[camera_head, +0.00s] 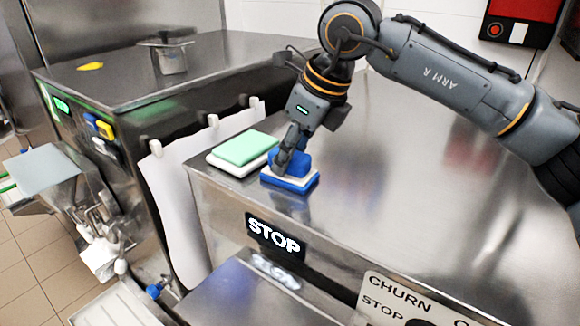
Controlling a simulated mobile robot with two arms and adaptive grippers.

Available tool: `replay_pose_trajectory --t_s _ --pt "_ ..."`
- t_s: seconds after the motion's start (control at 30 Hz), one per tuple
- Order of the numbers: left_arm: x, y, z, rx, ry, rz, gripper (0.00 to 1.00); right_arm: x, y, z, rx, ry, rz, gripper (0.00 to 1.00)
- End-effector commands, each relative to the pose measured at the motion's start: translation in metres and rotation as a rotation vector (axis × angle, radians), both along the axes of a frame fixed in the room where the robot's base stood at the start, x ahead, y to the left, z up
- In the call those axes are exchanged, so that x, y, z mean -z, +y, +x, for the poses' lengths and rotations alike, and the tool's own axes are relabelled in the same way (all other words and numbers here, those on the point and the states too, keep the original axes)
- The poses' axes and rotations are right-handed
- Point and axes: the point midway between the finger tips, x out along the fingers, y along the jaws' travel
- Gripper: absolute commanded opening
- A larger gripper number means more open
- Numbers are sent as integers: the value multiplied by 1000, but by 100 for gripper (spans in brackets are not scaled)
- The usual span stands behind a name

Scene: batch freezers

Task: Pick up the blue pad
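The blue pad (306,182) lies on the steel top of the near freezer, close to its left front corner. It has a white layer and a raised blue block (300,162) on top. My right gripper (287,165) points down onto the pad, with its fingers at the raised block. The fingers overlap the block, and I cannot tell whether they grip it. The pad appears to rest on the surface. My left gripper is not in view.
A green pad on a white one (245,148) lies just left of the blue pad. The freezer top (400,210) to the right is clear. A white cloth (178,200) hangs between the machines. A metal container (168,57) stands on the left machine. A STOP panel (274,237) is on the front.

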Motion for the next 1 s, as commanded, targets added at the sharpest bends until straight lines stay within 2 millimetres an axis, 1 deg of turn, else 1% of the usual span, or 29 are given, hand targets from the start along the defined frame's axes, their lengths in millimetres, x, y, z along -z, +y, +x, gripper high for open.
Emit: replay_pose_trajectory --t_s 0.03,0.1,0.33,0.47,0.57,0.67,0.77,0.87,0.93,0.97,1.0 --pt "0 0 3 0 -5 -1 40 1 0 0 0 2 -3 11" --pt "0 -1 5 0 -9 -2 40 1 0 0 0 2 -3 0" --pt "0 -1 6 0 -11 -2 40 1 0 0 0 2 -3 0" --pt "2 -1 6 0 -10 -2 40 -2 0 1 1 1 -3 0" --pt "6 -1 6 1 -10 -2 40 -11 0 1 2 -1 -2 0" --pt "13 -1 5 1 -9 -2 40 -26 1 1 2 -2 0 0" --pt "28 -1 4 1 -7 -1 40 -42 6 -14 -4 -5 1 0" --pt "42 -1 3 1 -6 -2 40 -65 12 -33 -3 -7 1 0" --pt "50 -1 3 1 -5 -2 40 -83 17 -46 -3 -5 0 0" --pt "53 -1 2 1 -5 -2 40 -89 18 -52 -3 -5 0 0" --pt "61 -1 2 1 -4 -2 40 -91 22 -64 -6 -4 -1 0"
